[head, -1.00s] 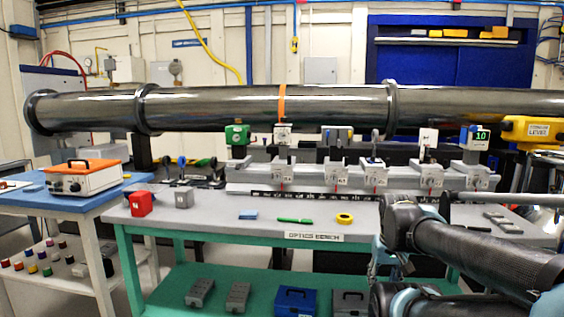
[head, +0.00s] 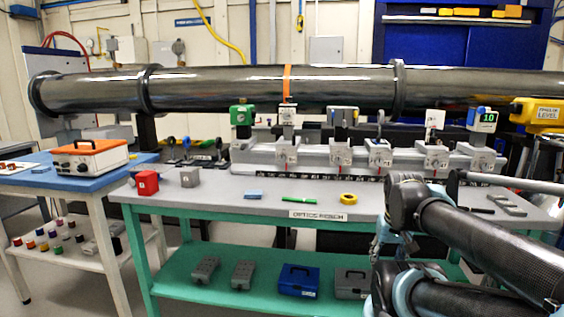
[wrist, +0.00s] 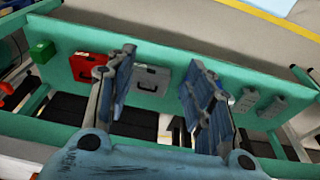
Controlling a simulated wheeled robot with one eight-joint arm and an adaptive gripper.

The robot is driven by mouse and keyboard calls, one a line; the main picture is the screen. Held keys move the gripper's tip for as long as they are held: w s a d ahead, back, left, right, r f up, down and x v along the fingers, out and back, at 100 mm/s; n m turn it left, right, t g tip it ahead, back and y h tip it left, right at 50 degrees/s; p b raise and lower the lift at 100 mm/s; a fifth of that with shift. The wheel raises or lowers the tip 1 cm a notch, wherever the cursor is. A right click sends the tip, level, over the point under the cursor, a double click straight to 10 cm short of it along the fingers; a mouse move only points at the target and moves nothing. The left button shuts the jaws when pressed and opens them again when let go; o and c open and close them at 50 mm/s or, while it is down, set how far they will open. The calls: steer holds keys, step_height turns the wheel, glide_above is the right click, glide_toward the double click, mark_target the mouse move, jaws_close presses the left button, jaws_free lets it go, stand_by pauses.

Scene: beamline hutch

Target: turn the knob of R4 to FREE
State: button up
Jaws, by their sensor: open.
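A pale rail (head: 320,165) on the optics bench carries several grey riders with small labels. One rider (head: 436,158) stands right of the middle and another (head: 482,158) stands at the right end. The labels are too small to read surely, so I cannot tell which rider is R4 or how its knob is set. My gripper (wrist: 160,62) is open and empty in the wrist view, above the bench's green lower shelf. No rider shows in that view. In the head view my arm enters at lower right and my gripper cannot be made out.
A large dark pipe (head: 270,90) runs behind the rail. A red case (wrist: 90,69) and a grey case (wrist: 151,79) lie on the lower shelf.

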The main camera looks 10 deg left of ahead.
steer(key=w+a+r+t+h, duration=0.1)
steer(key=w+a+r, duration=0.2)
steer(key=w, duration=0.3)
steer(key=w+a+r+t+h, duration=0.1)
steer(key=w+a+r+t, duration=0.1)
steer(key=w+r, duration=0.4)
steer(key=w+a+r+n+t+h, duration=0.1)
steer(key=w+a+r, duration=0.3)
steer(key=w, duration=0.4)
steer(key=shift+w+a+r+t+h, duration=0.1)
steer(key=shift+a+r+t+h, duration=0.2)
steer(key=shift+a+t+h, duration=0.1)
steer(key=w+a+r+t, duration=0.2)
steer(key=w+a+r, duration=0.1)
steer(key=a, duration=0.3)
steer(key=w+a+r+t, duration=0.1)
steer(key=w+a+r, duration=0.15)
steer(key=a, duration=0.45)
steer(key=n+t+y, duration=0.1)
steer(key=t+y, duration=0.1)
steer(key=t, duration=0.2)
glide_toward(282, 158)
steer(key=x, duration=0.9)
steer(key=shift+w, duration=0.3)
steer(key=shift+a, duration=0.1)
steer(key=c, duration=1.1)
